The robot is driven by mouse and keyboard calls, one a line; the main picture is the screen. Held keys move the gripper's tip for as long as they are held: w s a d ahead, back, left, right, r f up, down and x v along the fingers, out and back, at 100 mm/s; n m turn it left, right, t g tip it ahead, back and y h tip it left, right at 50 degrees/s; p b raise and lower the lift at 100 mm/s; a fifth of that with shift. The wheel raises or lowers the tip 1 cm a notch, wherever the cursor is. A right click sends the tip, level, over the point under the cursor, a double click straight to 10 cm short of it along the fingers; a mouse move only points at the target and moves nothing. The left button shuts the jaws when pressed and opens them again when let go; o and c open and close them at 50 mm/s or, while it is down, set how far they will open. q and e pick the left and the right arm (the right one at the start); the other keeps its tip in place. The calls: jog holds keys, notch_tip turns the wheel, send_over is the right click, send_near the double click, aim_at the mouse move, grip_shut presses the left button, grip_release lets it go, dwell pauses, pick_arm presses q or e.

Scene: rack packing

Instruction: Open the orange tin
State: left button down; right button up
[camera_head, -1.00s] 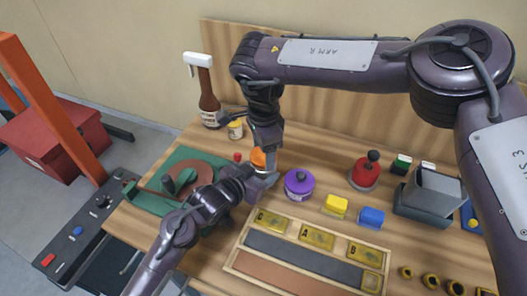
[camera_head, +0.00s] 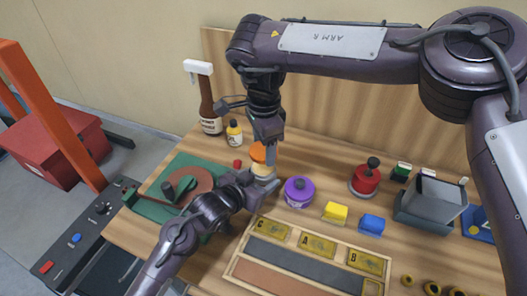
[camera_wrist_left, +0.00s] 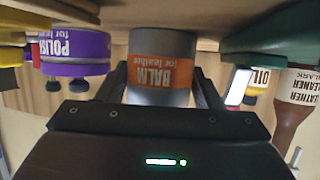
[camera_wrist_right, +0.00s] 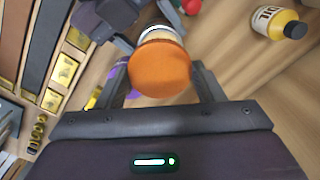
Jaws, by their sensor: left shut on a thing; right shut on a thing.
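The orange tin has a grey body with an orange "BALM for leather" label, seen upside down in the left wrist view (camera_wrist_left: 160,72). My left gripper (camera_head: 264,182) is shut around this body, low over the table. The orange lid (camera_head: 257,152) is in my right gripper (camera_head: 265,156), which comes down from above and is shut on it. The lid also fills the space between the fingers in the right wrist view (camera_wrist_right: 160,68). The lid appears raised off the body, whose pale rim (camera_wrist_right: 158,33) shows beyond it. The tin's inside is hidden.
A purple polish tin (camera_head: 299,192) stands close on the right, with yellow (camera_head: 335,212) and blue (camera_head: 371,224) blocks beyond. A wooden tray (camera_head: 238,264) lies in front.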

pick_arm(q)
jog(key=shift+c, duration=1.6)
grip_release()
jog(key=b+v, duration=0.1)
jog(key=v, duration=1)
jog(key=shift+s+a, duration=0.25)
jog(key=shift+a, duration=0.15)
jog(key=shift+s+r, duration=0.1)
jog(key=shift+s, duration=0.05)
jog(key=shift+d, duration=0.1)
